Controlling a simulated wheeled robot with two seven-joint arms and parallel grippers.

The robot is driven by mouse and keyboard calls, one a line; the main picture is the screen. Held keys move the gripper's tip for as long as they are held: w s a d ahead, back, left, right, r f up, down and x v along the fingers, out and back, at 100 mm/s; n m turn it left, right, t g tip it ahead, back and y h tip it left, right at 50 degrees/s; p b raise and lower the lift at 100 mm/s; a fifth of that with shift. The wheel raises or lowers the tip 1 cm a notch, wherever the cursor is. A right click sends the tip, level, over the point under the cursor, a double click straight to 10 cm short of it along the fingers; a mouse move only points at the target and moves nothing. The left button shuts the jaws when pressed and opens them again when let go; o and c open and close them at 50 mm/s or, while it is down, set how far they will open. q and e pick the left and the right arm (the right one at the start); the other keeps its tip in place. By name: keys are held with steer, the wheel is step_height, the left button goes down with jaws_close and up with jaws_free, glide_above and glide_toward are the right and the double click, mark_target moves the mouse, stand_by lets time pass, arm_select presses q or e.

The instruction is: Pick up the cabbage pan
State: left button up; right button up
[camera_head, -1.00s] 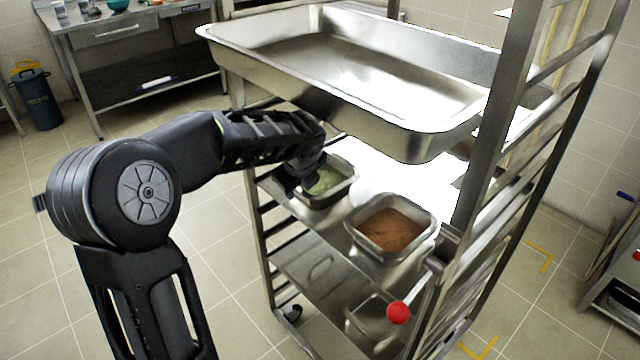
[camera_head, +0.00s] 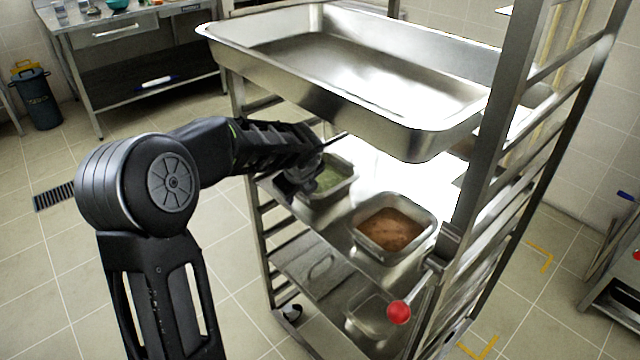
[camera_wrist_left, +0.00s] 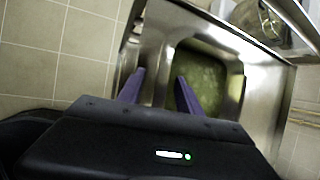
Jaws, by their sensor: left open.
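The cabbage pan (camera_head: 338,178) is a small steel pan with green contents. It stands on a rack shelf under the big tray, and my gripper hides its left end in the head view. In the left wrist view the pan (camera_wrist_left: 212,75) lies just ahead and right of centre. My left gripper (camera_head: 300,184) is open at the pan's left side. In the wrist view its two purple fingers (camera_wrist_left: 158,88) are apart, one on each side of the pan's left rim. I cannot tell whether they touch it. My right gripper is not in view.
A large empty steel tray (camera_head: 300,88) sits on the rack above the pan, close over my gripper. A pan with brown contents (camera_head: 392,230) stands nearer on the same shelf. A red knob (camera_head: 399,312) sticks out at the rack's front.

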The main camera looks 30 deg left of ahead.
arm_select(q)
steer(key=shift+f, duration=0.25)
stand_by(0.3)
jaws_close()
stand_by(0.5)
stand_by(0.8)
